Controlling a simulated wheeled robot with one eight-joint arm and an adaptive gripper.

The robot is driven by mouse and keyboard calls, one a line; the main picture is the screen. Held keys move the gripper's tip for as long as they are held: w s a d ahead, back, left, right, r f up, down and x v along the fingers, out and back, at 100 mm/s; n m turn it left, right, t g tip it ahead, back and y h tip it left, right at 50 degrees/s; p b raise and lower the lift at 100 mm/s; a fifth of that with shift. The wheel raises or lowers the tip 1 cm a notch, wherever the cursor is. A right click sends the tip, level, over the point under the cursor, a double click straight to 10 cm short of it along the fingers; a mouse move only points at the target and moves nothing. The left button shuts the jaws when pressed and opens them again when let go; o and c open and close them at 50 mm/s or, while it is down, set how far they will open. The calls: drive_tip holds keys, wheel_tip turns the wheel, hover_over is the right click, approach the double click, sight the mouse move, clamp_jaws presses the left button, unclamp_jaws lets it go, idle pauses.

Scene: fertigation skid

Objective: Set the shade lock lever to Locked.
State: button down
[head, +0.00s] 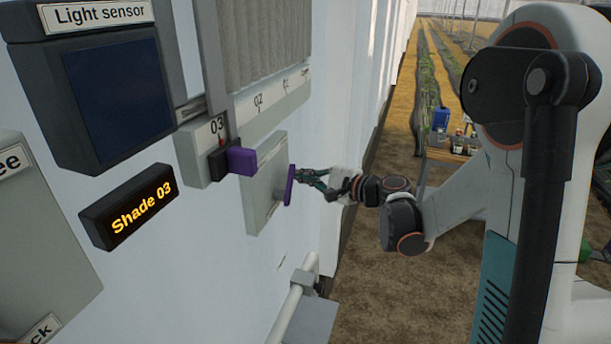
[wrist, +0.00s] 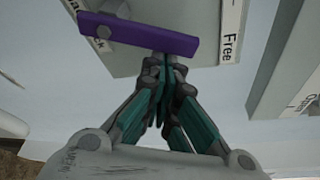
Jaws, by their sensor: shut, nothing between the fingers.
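The shade lock lever is a purple bar (wrist: 138,34) on a pale plate (wrist: 205,14). In the wrist view it lies across the plate, tilted slightly down to the right. The right end is near a "Free" label (wrist: 231,30); the left end partly covers a label ending in "ck". In the head view the lever (head: 289,186) stands out from its plate (head: 262,190), seen nearly edge-on. My gripper (head: 305,174) is shut and empty, its fingertips (wrist: 164,62) right at the lever's lower edge. I cannot tell whether they touch it.
Left of the lever plate, a purple slider block (head: 243,160) sticks out by the "03" mark. A "Shade 03" display (head: 130,206) and a light sensor box (head: 95,95) are farther left. A white pipe (head: 293,300) runs below. Another labelled plate (wrist: 288,75) is at right in the wrist view.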

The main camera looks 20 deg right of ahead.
drive_tip(key=shift+s+a+r+n+t+b, duration=0.15)
drive_tip(key=shift+r+n+t+b, duration=0.15)
drive_tip(key=shift+n+b, duration=0.35)
drive_tip(key=shift+s+a+r+n+t+y+b, duration=0.3)
drive_tip(key=shift+s+a+n+b, duration=0.3)
drive_tip(key=shift+n+b, duration=0.6)
drive_tip(key=shift+s+a+r+n+t+y+b, duration=0.15)
drive_tip(key=shift+s+a+r+n+t+b, duration=0.25)
drive_tip(key=shift+s+n+b, duration=0.6)
drive_tip(key=shift+s+a+r+n+t+y+b, duration=0.3)
drive_tip(key=shift+s+a+n+b, duration=0.25)
drive_tip(key=shift+n+b, duration=0.75)
drive_tip(key=shift+r, duration=0.1)
